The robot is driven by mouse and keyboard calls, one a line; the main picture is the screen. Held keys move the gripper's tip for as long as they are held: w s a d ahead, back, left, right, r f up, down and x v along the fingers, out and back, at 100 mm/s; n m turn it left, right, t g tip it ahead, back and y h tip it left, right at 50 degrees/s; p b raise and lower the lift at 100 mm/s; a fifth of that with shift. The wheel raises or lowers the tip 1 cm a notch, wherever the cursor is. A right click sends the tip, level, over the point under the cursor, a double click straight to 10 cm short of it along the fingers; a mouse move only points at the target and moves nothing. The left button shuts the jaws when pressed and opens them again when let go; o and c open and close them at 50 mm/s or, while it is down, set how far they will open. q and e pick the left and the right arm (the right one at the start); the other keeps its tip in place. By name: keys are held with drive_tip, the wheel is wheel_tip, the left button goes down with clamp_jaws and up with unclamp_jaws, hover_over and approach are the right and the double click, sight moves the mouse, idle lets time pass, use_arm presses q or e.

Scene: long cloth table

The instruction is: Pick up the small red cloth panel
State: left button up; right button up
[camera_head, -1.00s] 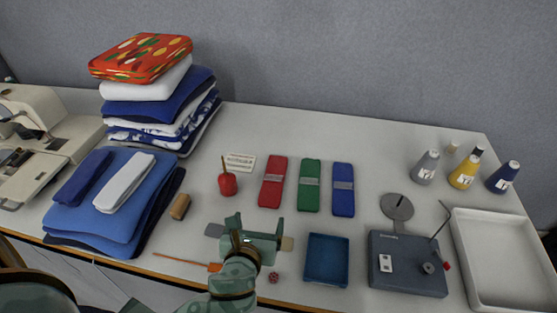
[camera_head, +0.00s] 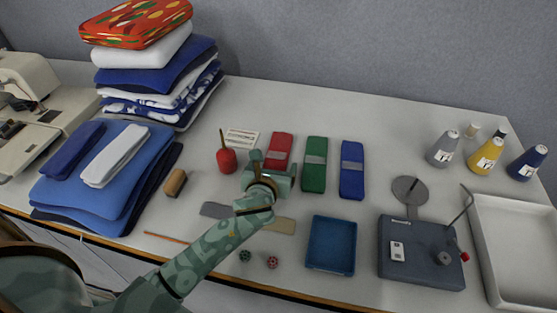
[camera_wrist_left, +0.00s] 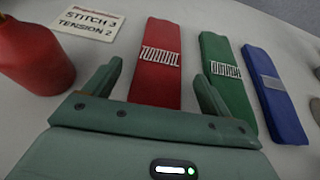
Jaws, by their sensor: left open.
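The small red cloth panel (camera_head: 280,145) lies flat on the table with a pale label band across it. My left gripper (camera_head: 268,173) is over its near end and hides that part in the head view. In the left wrist view the red panel (camera_wrist_left: 158,65) lies between and beyond the two open fingers (camera_wrist_left: 157,88). I see no contact with the cloth, and the jaws are empty. A green panel (camera_head: 314,165) and a blue panel (camera_head: 352,170) lie to its right. My right gripper is not in view.
A red bottle-like item (camera_head: 227,160) stands close left of the gripper, near a printed card (camera_head: 241,139). A blue tray (camera_head: 331,244) and a dark device (camera_head: 420,252) are at the front right. Stacked cloths (camera_head: 155,75) stand at the back left.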

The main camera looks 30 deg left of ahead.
use_arm(q)
drive_tip(key=shift+x, duration=1)
drive_tip(key=shift+s+r, duration=0.1)
drive_tip(key=shift+s, duration=0.05)
drive_tip(key=c, duration=1.1)
